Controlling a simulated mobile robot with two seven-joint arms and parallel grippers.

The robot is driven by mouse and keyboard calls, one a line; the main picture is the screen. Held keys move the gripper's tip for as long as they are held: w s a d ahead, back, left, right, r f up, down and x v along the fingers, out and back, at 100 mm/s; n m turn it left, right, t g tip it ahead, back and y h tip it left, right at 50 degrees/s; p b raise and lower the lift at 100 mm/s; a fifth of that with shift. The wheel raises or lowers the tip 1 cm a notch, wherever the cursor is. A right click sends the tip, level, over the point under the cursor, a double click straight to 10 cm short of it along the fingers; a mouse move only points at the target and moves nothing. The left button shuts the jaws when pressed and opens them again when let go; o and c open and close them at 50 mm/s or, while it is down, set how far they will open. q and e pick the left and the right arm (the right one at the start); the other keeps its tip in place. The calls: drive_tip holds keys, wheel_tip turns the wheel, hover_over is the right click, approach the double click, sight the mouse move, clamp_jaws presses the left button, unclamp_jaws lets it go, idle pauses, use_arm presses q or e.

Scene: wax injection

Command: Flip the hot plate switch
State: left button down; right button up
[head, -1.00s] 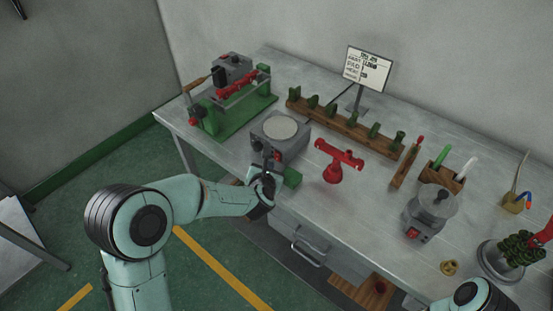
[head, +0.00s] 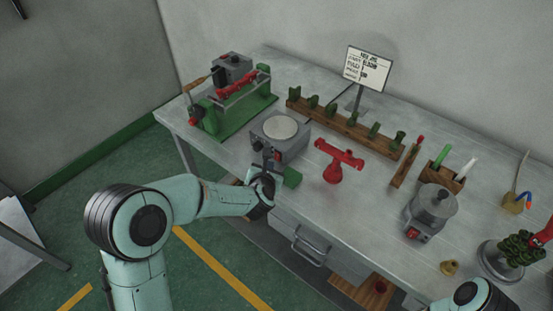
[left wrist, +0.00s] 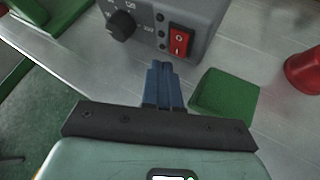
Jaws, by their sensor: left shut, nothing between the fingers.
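The hot plate (head: 286,146) is a grey box with a pale round top, near the front edge of the bench, left of centre. In the left wrist view its front (left wrist: 205,15) shows a black knob (left wrist: 121,25) and a red rocker switch (left wrist: 180,42) beside it. My left gripper (head: 271,166) is in front of this panel; its fingers also show in the left wrist view (left wrist: 163,68). They are shut and empty, with the tips just below the switch. I cannot tell whether they touch the panel. My right gripper is out of view.
A green block (left wrist: 224,95) lies just right of my left fingers. A red stand (head: 334,170) is further right. A green machine (head: 228,117) stands to the left, and a wooden rack (head: 345,127) runs behind. A grey pot (head: 434,206) stands at the right.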

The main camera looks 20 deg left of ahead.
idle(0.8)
use_arm(q)
drive_tip(key=shift+w+d, duration=0.15)
drive_tip(key=shift+w, duration=0.2)
drive_tip(key=shift+w+d+b, duration=0.1)
drive_tip(key=shift+w+b, duration=0.2)
idle(0.5)
drive_tip(key=shift+f, duration=0.1)
drive_tip(key=shift+s+a+b, duration=0.2)
drive_tip(key=shift+s+b, duration=0.35)
drive_tip(key=shift+b, duration=0.05)
drive_tip(key=shift+s, duration=0.15)
drive_tip(key=shift+a, duration=0.1)
drive_tip(key=shift+s+a+r+b, duration=0.2)
drive_tip(key=shift+s+b, duration=0.25)
drive_tip(key=shift+s, duration=0.35)
drive_tip(key=shift+s+a+r+b, duration=0.1)
drive_tip(key=shift+s+a+b, duration=0.3)
drive_tip(key=shift+s, duration=0.35)
drive_tip(key=shift+s+a+r+b, duration=0.1)
drive_tip(key=shift+s+a+b, duration=0.1)
drive_tip(key=shift+s+b, duration=0.45)
drive_tip(key=shift+s, duration=0.15)
